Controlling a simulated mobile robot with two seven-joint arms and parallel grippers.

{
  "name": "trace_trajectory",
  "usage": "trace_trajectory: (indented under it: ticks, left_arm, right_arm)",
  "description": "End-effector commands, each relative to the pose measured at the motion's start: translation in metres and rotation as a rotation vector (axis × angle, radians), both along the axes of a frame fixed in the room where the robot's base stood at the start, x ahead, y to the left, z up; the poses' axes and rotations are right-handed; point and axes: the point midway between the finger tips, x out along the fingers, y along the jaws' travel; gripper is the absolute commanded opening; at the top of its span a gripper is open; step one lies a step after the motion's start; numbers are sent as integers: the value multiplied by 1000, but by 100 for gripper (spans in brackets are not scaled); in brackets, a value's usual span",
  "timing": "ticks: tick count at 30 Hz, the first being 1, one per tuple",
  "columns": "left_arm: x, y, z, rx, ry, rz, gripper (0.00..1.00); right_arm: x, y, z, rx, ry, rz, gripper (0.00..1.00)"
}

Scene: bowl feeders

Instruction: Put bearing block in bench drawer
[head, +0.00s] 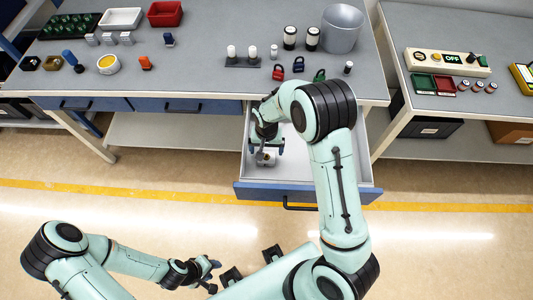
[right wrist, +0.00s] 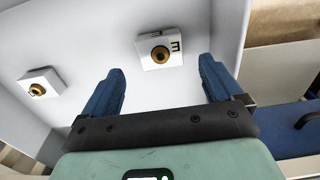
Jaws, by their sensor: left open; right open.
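The bench drawer (head: 330,178) is pulled open, with a pale interior and a blue front. A white bearing block (head: 266,158) with a brass ring lies inside it. In the right wrist view, a white block with a dark mark (right wrist: 160,50) lies beyond my open fingertips, roughly between them and apart from them. A second similar block (right wrist: 40,84) lies further left on the pale surface. My right gripper (head: 266,146) is open and empty inside the drawer area; it also shows in the right wrist view (right wrist: 162,82). My left gripper (head: 212,276) is open and empty over the floor.
The bench top (head: 205,70) above holds a grey bin (head: 342,28), several padlocks and a red tray (head: 165,13). Closed blue drawers (head: 80,103) sit left of the open one. A second bench (head: 440,115) stands at the right.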

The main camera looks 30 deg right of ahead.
Motion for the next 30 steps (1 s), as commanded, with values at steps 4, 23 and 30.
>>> trace_trajectory:
  ticks: [4,23,30]
  left_arm:
    - [2,0,3,0,-2,0,43]
    - [3,0,5,0,-3,0,43]
    - [3,0,5,0,-3,0,43]
  right_arm:
    - [1,0,33,1,-4,1,93]
    - [0,0,60,-1,1,1,93]
    - [0,0,60,0,1,1,93]
